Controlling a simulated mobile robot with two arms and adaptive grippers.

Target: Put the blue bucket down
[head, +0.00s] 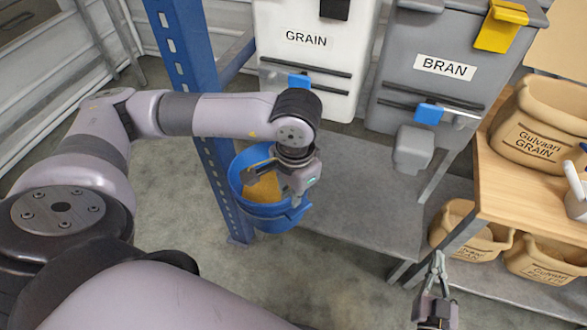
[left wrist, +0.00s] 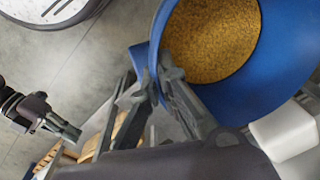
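The blue bucket (head: 262,213) holds yellow-brown grain and hangs in front of the grey lower shelf, close to the blue post. Its blue wall (left wrist: 283,62) and the grain fill the upper right of the left wrist view. My left gripper (head: 292,180) is at the bucket's right rim in the head view. In the left wrist view its fingers (left wrist: 165,88) close on the rim. The bucket's underside and any contact below it are hidden. My right gripper (head: 437,262) is empty, low at the right, with its fingertips together.
A white GRAIN hopper (head: 306,75) and a grey BRAN hopper (head: 440,90) stand behind. The grey shelf (head: 370,205) below them has bare room. A blue post (head: 190,50) stands at left. A wooden table (head: 510,185) with sacks is at right.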

